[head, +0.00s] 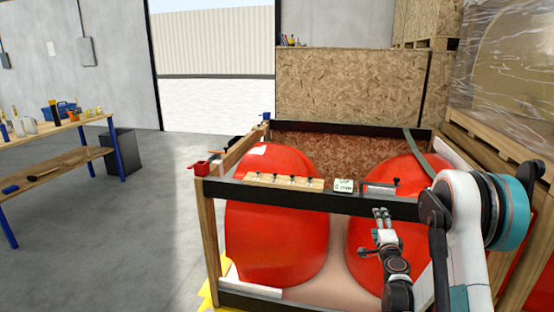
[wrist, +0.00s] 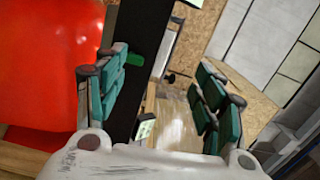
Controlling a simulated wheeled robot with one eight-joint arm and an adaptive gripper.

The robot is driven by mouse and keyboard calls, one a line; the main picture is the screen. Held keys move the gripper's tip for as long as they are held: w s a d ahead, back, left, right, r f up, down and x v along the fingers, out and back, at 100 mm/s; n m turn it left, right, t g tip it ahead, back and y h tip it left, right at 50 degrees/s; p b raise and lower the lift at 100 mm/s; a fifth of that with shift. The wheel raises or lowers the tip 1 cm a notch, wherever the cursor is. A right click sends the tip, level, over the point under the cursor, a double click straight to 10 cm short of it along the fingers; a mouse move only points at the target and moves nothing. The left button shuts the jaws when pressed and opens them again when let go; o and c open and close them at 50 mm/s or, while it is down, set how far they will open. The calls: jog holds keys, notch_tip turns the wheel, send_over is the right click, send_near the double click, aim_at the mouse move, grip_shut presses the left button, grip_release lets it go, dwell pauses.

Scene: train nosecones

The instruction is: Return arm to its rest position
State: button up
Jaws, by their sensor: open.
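My gripper (head: 382,212) is in front of the crate in the head view, just below its dark front beam (head: 300,194). It overlaps the right red nosecone (head: 361,248) in the picture. In the wrist view my gripper (wrist: 160,82) has its green-padded fingers spread wide, with nothing held between them. The arm reaches in from the right of the head view, bent. The left red nosecone (head: 275,235) stands in the crate, left of my gripper. Red nosecone surface (wrist: 45,60) fills the left of the wrist view, beside the left finger. I cannot tell whether anything touches.
A wooden strip with several knobs (head: 285,181) and a small white sign (head: 344,186) are on the front beam. A red clamp (head: 201,168) sits at its left corner. A workbench (head: 60,130) stands left. Wrapped pallet goods (head: 510,65) stand right.

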jog(key=s+a+r+n+y, duration=0.2)
jog(key=a+r+n+y, duration=0.15)
jog(key=a+r, duration=0.45)
jog(key=s+a+r+n+g+y, duration=0.3)
jog(key=s+a+r+n+g, duration=0.1)
jog(key=s+a+r+n, duration=0.65)
jog(key=s+a+f+n+g+h, duration=0.1)
jog(key=s+f+n+g, duration=0.1)
jog(key=s, duration=1.4)
jog(key=s+a+f+n+g+h, duration=0.1)
jog(key=s+f+n+g+h, duration=0.1)
jog(key=s, duration=1.5)
notch_tip(320, 180, down, 2)
jog(key=shift+n+g, duration=0.6)
jog(key=shift+g, duration=0.5)
